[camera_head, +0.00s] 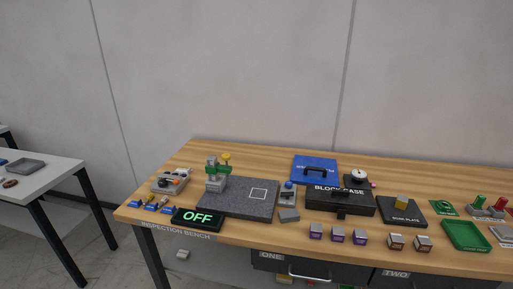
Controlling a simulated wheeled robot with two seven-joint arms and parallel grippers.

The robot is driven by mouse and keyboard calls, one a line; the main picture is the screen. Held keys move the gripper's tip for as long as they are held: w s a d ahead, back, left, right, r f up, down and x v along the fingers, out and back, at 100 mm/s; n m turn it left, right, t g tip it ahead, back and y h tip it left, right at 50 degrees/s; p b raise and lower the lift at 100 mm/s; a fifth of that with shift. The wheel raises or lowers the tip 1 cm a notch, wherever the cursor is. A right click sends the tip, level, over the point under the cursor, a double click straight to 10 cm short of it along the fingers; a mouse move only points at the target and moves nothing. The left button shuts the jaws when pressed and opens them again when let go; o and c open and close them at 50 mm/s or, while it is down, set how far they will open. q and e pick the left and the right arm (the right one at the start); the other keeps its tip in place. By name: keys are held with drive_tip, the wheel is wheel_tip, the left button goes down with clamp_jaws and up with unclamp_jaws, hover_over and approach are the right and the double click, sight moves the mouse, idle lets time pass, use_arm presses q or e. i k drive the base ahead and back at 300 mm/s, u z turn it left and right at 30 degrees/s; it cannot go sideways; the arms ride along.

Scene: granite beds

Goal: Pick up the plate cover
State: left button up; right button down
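A flat blue cover (318,163) with a black handle lies at the back of the wooden bench, right of the middle. I take it to be the plate cover; its white lettering is partly hidden and too small to read fully. The black block case (340,201) stands in front of it and hides its lower edge. Neither of my grippers is in view.
An "OFF" display (197,218) sits at the bench's front left. Several small blocks (338,235) line the front edge. A green tray (466,236) lies at right. Drawers (310,269) are below. A white table (38,180) stands at left.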

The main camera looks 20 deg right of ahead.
sight(306, 169)
drive_tip(key=z, duration=1.25)
